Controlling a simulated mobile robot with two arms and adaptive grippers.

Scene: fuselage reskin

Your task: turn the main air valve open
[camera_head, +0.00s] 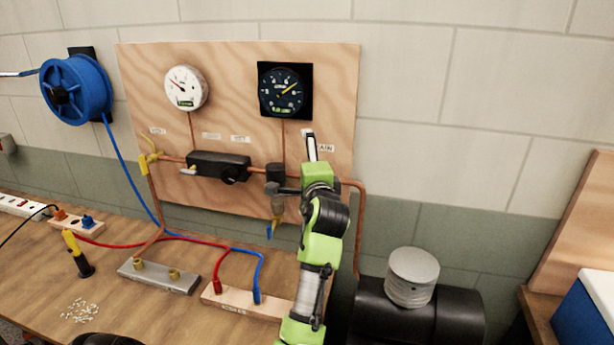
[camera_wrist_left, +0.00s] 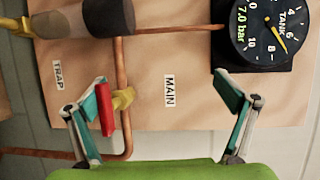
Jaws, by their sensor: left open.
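The main air valve has a red lever handle (camera_wrist_left: 105,110) on a brass body (camera_wrist_left: 123,98) in a copper pipe, beside the MAIN label (camera_wrist_left: 169,90) in the left wrist view. The handle lies roughly along the pipe, a little to its left. My left gripper (camera_wrist_left: 162,85) is open and faces the board. The handle is between its fingers, close to the left-hand finger; I cannot tell whether they touch. In the head view my left gripper (camera_head: 305,165) hides the valve. My right gripper is not in view.
Two gauges hang above: a white one (camera_head: 187,88) and the black TANK gauge (camera_head: 285,90). A black regulator (camera_head: 218,166) and a yellow-handled valve (camera_head: 148,158) sit left along the pipe. The bench (camera_head: 130,305) holds fittings and hoses. A black tank (camera_head: 445,312) stands at right.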

